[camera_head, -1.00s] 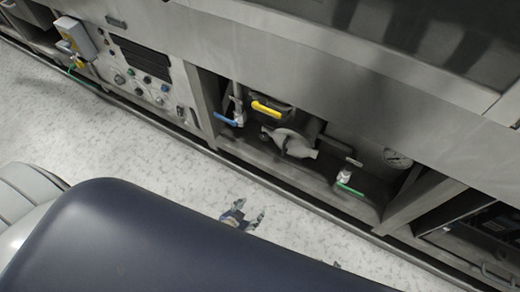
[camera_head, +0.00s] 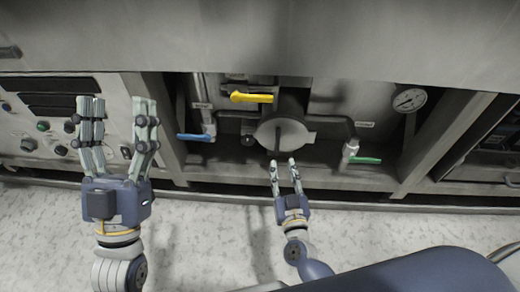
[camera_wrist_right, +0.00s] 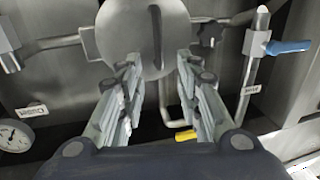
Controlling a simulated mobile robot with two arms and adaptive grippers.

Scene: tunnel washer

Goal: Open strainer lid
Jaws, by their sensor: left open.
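The strainer lid (camera_head: 284,132) is a round grey disc with a narrow bar handle, set low among the pipes in the open bay. It shows in the right wrist view (camera_wrist_right: 135,40), with its bar upright near the top of the picture. My right gripper (camera_head: 283,163) is just below and in front of the lid in the head view. Its fingers (camera_wrist_right: 160,70) are spread apart with nothing between them, and the lid lies beyond their tips. Whether they touch the lid cannot be told. My left gripper (camera_head: 117,105) is open and empty, raised before the control panel.
Around the strainer are a yellow valve lever (camera_head: 252,97), a blue lever (camera_head: 194,137), a green lever (camera_head: 364,160) and a pressure gauge (camera_head: 409,99). Bay posts stand left and right. A control panel (camera_head: 40,125) is at the left. Pale floor (camera_head: 200,240) is clear in front.

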